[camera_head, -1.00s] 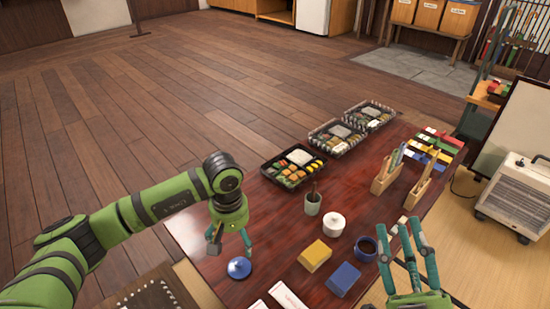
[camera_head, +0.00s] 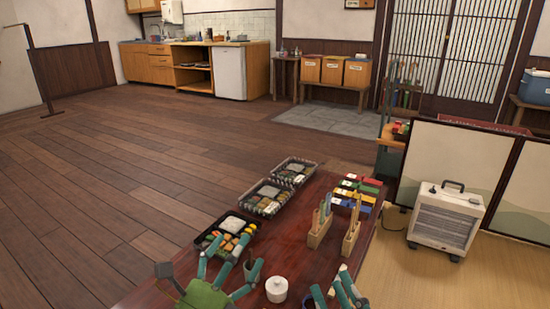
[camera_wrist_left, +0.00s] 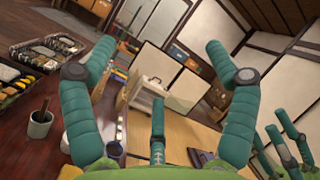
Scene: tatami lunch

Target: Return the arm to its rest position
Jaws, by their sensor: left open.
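My left gripper (camera_head: 222,264) is raised in front of the near bento box, at the bottom of the head view. Its teal fingers are spread and nothing is between them. The left wrist view shows the same open fingers (camera_wrist_left: 158,85) with empty space between. My right gripper (camera_head: 335,290) is at the bottom edge, right of the white lidded pot (camera_head: 276,289). Its fingers are spread, and they also show at the lower right of the left wrist view (camera_wrist_left: 283,145). The right palm is cut off in the head view.
The dark red table (camera_head: 300,240) carries bento boxes (camera_head: 265,198), wooden holders (camera_head: 320,228) and colored blocks (camera_head: 357,190). A grey cup with a stick (camera_wrist_left: 40,124) shows in the wrist view. A white heater (camera_head: 446,220) stands right of the table. Wooden floor at left is clear.

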